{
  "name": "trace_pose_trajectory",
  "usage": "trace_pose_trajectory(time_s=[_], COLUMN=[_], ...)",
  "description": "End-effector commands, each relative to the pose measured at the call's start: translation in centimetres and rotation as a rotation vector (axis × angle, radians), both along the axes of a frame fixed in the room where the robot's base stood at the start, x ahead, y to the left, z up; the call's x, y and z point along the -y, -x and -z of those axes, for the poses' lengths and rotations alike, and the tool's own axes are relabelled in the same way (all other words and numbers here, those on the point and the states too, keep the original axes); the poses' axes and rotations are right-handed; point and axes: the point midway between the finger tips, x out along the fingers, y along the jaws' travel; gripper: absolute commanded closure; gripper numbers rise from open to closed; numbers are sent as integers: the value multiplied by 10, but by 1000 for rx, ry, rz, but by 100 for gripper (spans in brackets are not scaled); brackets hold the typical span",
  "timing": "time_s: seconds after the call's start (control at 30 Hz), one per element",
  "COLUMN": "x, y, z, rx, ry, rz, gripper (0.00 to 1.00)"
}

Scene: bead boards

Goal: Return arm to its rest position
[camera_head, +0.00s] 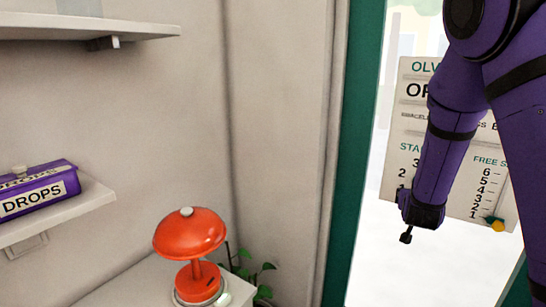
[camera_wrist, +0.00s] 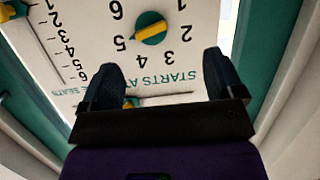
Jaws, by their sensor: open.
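My purple arm comes down from the upper right in the head view and ends in my dark gripper (camera_head: 407,236) in front of a white board (camera_head: 413,90). In the wrist view my gripper (camera_wrist: 164,82) has its two dark fingers wide apart, with nothing held between them. Beyond the fingers the board (camera_wrist: 200,22) appears upside down. It carries a green dial with a yellow pointer (camera_wrist: 150,28) ringed by numbers, and the words "STARTS AT". My arm hides much of the board in the head view.
A green post (camera_head: 352,150) stands left of the board. A red lamp (camera_head: 190,235) and a green plant (camera_head: 262,275) are at lower centre. A purple "DROPS" roll (camera_head: 38,190) lies on a wall shelf (camera_head: 85,208), with another shelf (camera_head: 60,27) above. The space between lamp and arm looks open.

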Motion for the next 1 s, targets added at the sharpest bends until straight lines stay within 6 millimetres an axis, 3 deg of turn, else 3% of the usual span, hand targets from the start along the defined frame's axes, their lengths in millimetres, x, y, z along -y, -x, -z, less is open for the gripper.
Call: trace_pose_trajectory(time_s=[0.27,0.47,0.77,1.0], x=[-33,-58,-89,-103], y=[33,71,150,228], z=[-45,-79,-129,-157], rx=[-131,-233,-397,-538], ry=[-233,-339,-395,-362], rz=[-116,-220,-369,-447], gripper=[13,13,13,13])
